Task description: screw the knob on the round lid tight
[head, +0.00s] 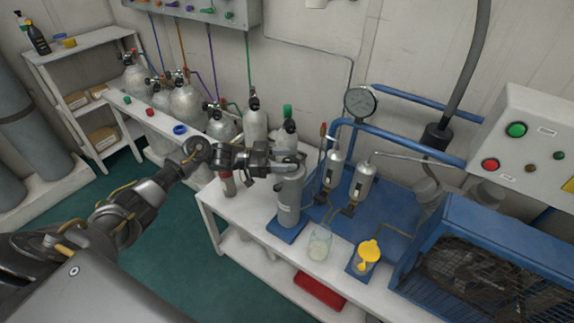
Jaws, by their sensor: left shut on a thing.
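A grey upright canister (288,197) stands on a small blue base (285,228) near the front of the white bench. Its round lid (291,172) is at the top and is partly covered by my gripper. My left gripper (288,160) reaches in from the left and is shut at the top of the lid, where the knob is. The knob is hidden by the fingers, so its height and any gap under it cannot be seen. My right gripper is not in view.
Two small metal cylinders (362,186) and a blue pipe frame stand right of the canister. A glass jar (319,244) and a yellow-topped cup (367,254) stand in front. A blue caged compressor (484,262) fills the right. Several gas bottles (186,104) stand behind my arm.

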